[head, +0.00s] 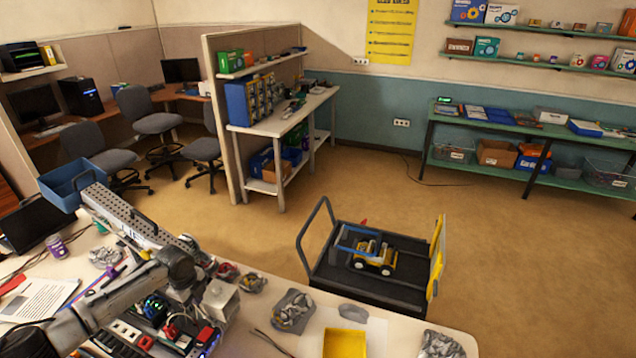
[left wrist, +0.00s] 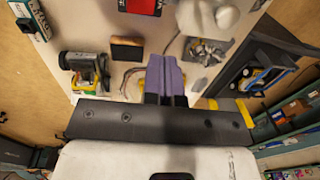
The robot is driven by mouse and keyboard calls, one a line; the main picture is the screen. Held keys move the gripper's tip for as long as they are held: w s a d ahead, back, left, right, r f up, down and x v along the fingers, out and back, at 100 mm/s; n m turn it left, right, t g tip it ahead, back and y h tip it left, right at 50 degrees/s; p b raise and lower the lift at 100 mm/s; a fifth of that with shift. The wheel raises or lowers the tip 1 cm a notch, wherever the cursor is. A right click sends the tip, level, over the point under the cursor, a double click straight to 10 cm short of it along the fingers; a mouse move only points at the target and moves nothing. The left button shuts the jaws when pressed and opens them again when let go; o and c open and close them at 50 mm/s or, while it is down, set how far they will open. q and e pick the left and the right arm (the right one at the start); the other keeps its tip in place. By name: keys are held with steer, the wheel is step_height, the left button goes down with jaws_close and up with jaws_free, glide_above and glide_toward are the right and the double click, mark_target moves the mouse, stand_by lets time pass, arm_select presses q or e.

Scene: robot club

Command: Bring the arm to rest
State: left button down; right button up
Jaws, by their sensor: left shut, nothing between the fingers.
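My left arm (head: 120,300) comes in from the lower left of the head view and reaches over the cluttered white table. My left gripper (head: 112,272) is small there and partly lost among the arm links and the table items. In the left wrist view its purple fingers (left wrist: 165,75) are together, with nothing between them. A pale grey tabletop shows beyond the fingertips, and I cannot tell their height above it. My right gripper is in neither view.
Near my arm are a white block (head: 220,300), a grey bag (head: 292,311), a yellow tray (head: 345,343) and a blue bin (head: 72,182). A black cart (head: 375,290) with a toy vehicle stands beyond the table. Open floor lies behind it.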

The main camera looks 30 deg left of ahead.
arm_select(q)
steer(key=w+d+r+n+t+y, duration=0.3)
steer(key=w+d+r+n+y, duration=0.15)
steer(key=d+r+n, duration=0.35)
steer(key=s+d+r+n+t+h+p, duration=0.1)
steer(key=s+d+r+t, duration=0.1)
steer(key=d, duration=0.6)
steer(key=s+d+r+n+t+p, duration=0.1)
steer(key=s+d+r+n+t, duration=0.15)
steer(key=d, duration=0.55)
steer(key=s+d+f+n+g+h+p, duration=0.1)
steer(key=s+d, duration=0.3)
steer(key=s, duration=0.4)
steer(key=s+d+f+g+h+p, duration=0.1)
steer(key=s+d+f, duration=0.3)
steer(key=s, duration=0.4)
steer(key=s+d+f+n+g+h+p, duration=0.1)
steer(key=s+d+f+g+h+p, duration=0.1)
steer(key=s, duration=0.6)
steer(key=d+f+g+p, duration=0.1)
steer(key=d, duration=0.1)
steer(key=shift+s+d+n, duration=0.3)
steer(key=shift+s+n, duration=0.05)
steer(key=shift+s, duration=0.05)
